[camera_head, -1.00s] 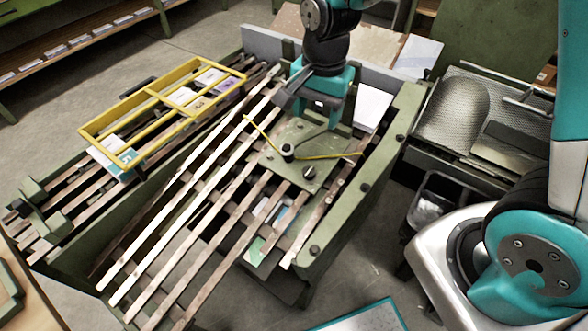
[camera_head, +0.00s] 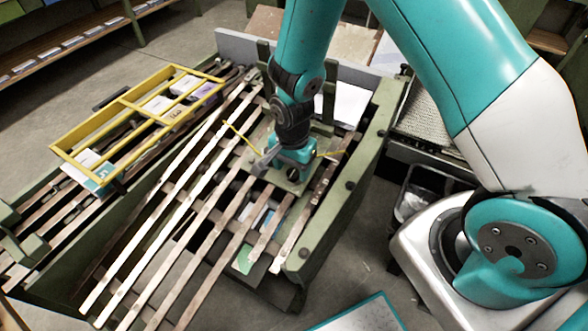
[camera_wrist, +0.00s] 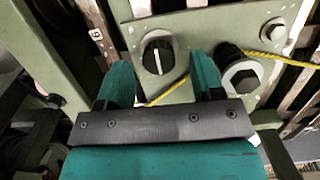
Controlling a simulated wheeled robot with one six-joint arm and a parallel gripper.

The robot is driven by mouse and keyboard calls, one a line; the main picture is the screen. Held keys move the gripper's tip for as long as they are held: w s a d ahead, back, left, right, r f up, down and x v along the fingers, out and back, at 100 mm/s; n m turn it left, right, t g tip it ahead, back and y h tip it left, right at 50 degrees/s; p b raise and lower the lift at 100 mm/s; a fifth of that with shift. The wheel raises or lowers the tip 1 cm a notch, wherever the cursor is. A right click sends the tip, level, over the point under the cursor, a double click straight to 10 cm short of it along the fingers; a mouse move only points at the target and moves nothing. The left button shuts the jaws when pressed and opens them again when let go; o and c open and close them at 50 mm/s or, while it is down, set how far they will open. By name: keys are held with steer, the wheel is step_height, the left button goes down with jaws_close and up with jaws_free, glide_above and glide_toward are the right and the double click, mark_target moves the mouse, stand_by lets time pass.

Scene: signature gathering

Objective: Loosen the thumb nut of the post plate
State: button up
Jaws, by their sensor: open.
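The green post plate (camera_head: 258,133) lies across the slats, partly hidden under my gripper (camera_head: 277,168). In the wrist view the plate (camera_wrist: 205,30) carries a round black knob (camera_wrist: 158,57) with a pale line, nearly upright in the picture. Beside it, to the right, is a black post with a hex-headed centre (camera_wrist: 241,76) and a pale washer. I cannot tell for certain which of the two is the thumb nut. My open gripper (camera_wrist: 162,66) has its teal fingers on either side of the knob in the picture; contact is not visible.
A yellow cord (camera_wrist: 285,60) runs by the post and under my gripper. A yellow frame (camera_head: 103,116) lies over the left slats. Green side rails with bolts (camera_head: 350,185) border the slatted bed (camera_head: 185,225). A mesh tray (camera_head: 422,118) stands at the right.

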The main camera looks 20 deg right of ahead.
steer(key=shift+f, duration=0.8)
